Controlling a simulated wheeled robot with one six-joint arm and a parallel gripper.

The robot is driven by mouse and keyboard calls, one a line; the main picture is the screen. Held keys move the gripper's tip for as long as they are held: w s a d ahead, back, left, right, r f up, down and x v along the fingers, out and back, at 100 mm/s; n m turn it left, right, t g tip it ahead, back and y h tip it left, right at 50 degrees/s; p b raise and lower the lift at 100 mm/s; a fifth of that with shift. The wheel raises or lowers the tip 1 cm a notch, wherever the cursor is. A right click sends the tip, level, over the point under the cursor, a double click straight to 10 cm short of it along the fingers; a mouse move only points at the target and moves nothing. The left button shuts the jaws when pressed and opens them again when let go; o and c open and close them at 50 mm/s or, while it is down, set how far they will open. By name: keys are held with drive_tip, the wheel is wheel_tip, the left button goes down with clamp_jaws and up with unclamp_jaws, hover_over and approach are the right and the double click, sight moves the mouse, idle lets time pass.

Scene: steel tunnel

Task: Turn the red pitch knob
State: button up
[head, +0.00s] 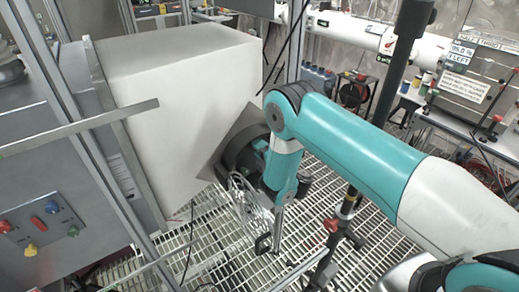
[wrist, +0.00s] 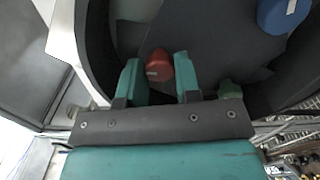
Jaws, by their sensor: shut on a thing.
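In the wrist view, a red knob (wrist: 157,63) with a pale mark sits on a dark panel. My gripper (wrist: 158,75) has its two teal fingers on either side of this red knob and is shut on it. In the head view, my gripper (head: 262,158) reaches into a dark round housing (head: 243,152) on a grey plate beside a large white box. The knob is hidden there. I cannot read a label that names it the pitch knob.
A blue knob (wrist: 283,12) and a green knob (wrist: 230,89) are near the red one. A control panel (head: 48,246) with several coloured knobs is at left in the head view. The white box (head: 185,95) stands beside my arm. Loose wires (head: 245,205) hang above the grated floor (head: 215,255).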

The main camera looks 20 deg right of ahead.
drive_tip(key=shift+m, duration=1.2)
drive_tip(key=o, duration=0.9)
drive_tip(key=b+v, duration=0.6)
drive_tip(key=v, duration=0.1)
drive_tip(key=shift+s+d, duration=0.1)
drive_tip(key=shift+s, duration=0.15)
